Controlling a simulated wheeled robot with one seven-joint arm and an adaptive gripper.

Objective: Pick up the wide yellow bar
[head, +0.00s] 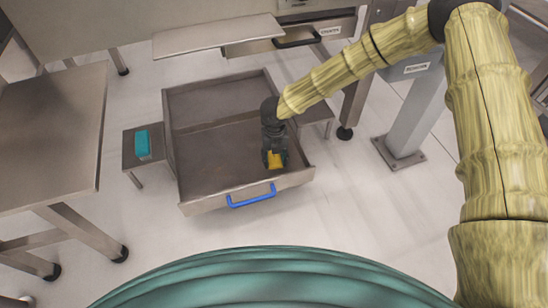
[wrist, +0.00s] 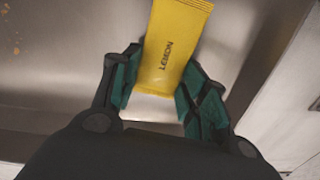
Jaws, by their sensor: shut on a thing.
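The wide yellow bar (wrist: 172,50) is a flat wrapped packet marked "LEMON" in the wrist view. My gripper (wrist: 155,88) has its two teal-padded fingers on either side of the bar's lower end and is shut on it. In the head view the yellow bar (head: 275,160) shows at the tips of my gripper (head: 274,156), over the right part of the open drawer (head: 215,160). I cannot tell whether the bar touches the drawer floor.
The drawer has a blue handle (head: 251,196) on its front wall. A teal box (head: 142,143) stands on a small side shelf (head: 129,158) to the left. A metal table (head: 50,140) is at the far left. The drawer floor left of my gripper is clear.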

